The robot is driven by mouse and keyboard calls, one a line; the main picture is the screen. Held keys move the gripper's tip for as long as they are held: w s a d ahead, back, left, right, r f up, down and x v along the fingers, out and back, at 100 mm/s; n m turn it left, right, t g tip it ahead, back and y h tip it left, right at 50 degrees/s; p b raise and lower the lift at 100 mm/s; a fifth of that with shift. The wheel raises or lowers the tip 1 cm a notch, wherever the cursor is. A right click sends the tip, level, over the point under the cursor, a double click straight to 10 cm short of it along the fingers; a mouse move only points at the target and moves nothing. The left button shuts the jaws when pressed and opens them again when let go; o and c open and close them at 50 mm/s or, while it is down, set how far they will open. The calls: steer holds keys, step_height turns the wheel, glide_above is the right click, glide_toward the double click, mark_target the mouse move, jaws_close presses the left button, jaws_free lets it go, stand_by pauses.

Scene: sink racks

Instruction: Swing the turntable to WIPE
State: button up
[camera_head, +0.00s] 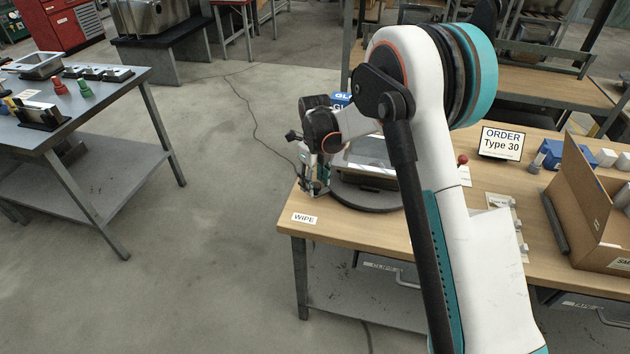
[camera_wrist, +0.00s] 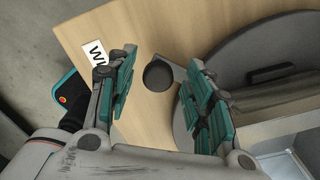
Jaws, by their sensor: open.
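The turntable (camera_head: 368,203) is a dark round disc on the wooden workbench, partly hidden behind my arm. Its grey disc also fills the right of the wrist view (camera_wrist: 218,68). A black round knob (camera_wrist: 158,76) stands by a grey tab at the disc's edge. The white WIPE label (camera_head: 304,219) lies near the bench's left front corner; it shows partly behind a finger in the wrist view (camera_wrist: 94,54). My gripper (camera_head: 316,188) is open at the disc's left side. In the wrist view my gripper (camera_wrist: 160,88) has the knob between its fingers, with gaps on both sides.
A tray-like fixture (camera_wrist: 285,145) sits on the disc. A red button (camera_head: 463,160), an order sign reading Type 30 (camera_head: 501,143) and a cardboard box (camera_head: 585,210) stand to the right. A separate grey table (camera_head: 100,105) is at left, with open floor between.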

steer(key=shift+r, duration=0.1)
step_height(320, 180, up, 12)
stand_by(0.5)
steer(key=s+d+r+n+t, duration=0.2)
steer(key=s+d+r+n, duration=0.3)
steer(key=s+r+n, duration=0.25)
steer(key=s+d+r+n+t, duration=0.2)
steer(key=s+d+r+n, duration=0.35)
steer(key=s, duration=0.35)
steer(key=s+d+f+n+t, duration=0.1)
steer(key=s+d+n, duration=0.1)
steer(key=s+n, duration=0.5)
steer(key=s+d+f+n+t, duration=0.1)
steer(key=s+d+n+t, duration=0.1)
steer(key=s+n, duration=0.5)
steer(key=s, duration=0.4)
steer(key=shift+d+f+n, duration=0.15)
steer(key=shift+d+n, duration=0.15)
steer(key=shift+n, duration=0.1)
